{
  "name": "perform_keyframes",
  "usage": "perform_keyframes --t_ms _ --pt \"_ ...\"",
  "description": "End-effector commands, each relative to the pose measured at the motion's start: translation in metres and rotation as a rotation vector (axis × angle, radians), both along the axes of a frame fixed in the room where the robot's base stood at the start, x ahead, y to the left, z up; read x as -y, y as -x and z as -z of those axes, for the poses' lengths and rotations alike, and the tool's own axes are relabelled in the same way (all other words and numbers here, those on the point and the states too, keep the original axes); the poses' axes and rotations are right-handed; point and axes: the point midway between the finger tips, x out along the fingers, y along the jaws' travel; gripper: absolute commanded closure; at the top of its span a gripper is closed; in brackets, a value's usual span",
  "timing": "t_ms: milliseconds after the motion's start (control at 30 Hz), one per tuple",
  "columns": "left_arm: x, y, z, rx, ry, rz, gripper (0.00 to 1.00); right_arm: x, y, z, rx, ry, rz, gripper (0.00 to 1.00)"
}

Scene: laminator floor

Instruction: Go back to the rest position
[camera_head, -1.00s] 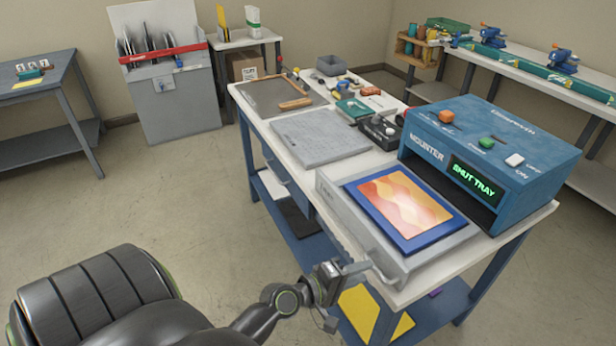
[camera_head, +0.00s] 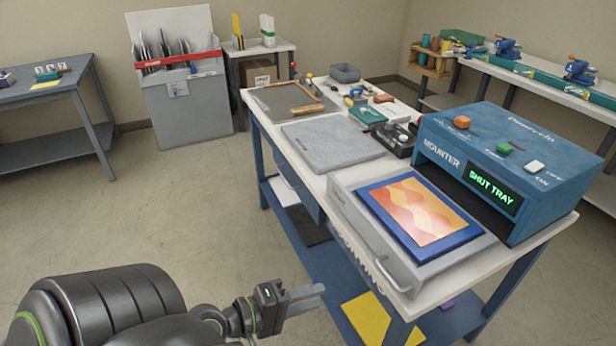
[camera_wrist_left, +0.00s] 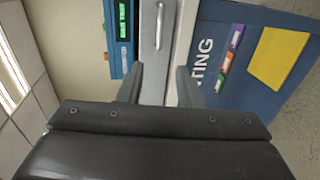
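My left gripper (camera_head: 304,298) is in the lower middle of the head view, in free air to the left of the bench and apart from it. In the left wrist view its two fingers (camera_wrist_left: 160,86) stand apart with nothing between them. The blue mounter (camera_head: 500,165) stands on the bench, its green display reading "SHUT TRAY". Its grey tray (camera_head: 365,220) is out at the front, with an orange wavy picture on a blue board (camera_head: 418,212) on it. The tray's handle also shows in the left wrist view (camera_wrist_left: 159,25). My right gripper is not in view.
The white bench (camera_head: 300,170) holds a grey slab (camera_head: 330,145), a framed dark mat and small tools. A yellow sheet (camera_head: 370,318) lies on its lower shelf. A grey bin (camera_head: 185,100) and another table stand farther back. The floor left of the bench is clear.

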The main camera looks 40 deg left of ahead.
Motion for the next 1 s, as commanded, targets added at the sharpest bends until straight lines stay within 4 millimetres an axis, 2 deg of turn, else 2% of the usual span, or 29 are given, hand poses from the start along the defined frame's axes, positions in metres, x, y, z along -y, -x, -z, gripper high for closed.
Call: perform_keyframes --t_ms 500,600,667,767,867,1000 --pt "0.000 0.000 0.000 -0.001 -0.001 -0.001 0.68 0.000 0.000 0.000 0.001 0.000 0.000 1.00" --pt "-0.005 -0.002 0.011 -0.009 -0.028 -0.011 0.68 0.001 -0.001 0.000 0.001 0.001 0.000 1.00" --pt "-0.013 -0.005 0.026 -0.026 -0.068 -0.027 0.68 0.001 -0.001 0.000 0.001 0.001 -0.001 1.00" --pt "-0.032 -0.008 0.069 -0.072 -0.178 -0.061 0.68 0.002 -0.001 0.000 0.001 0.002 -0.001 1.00" --pt "-0.055 -0.007 0.124 -0.143 -0.323 -0.085 0.68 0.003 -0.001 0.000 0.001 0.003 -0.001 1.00" --pt "-0.080 0.006 0.199 -0.256 -0.523 -0.081 0.68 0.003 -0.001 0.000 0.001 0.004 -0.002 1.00"
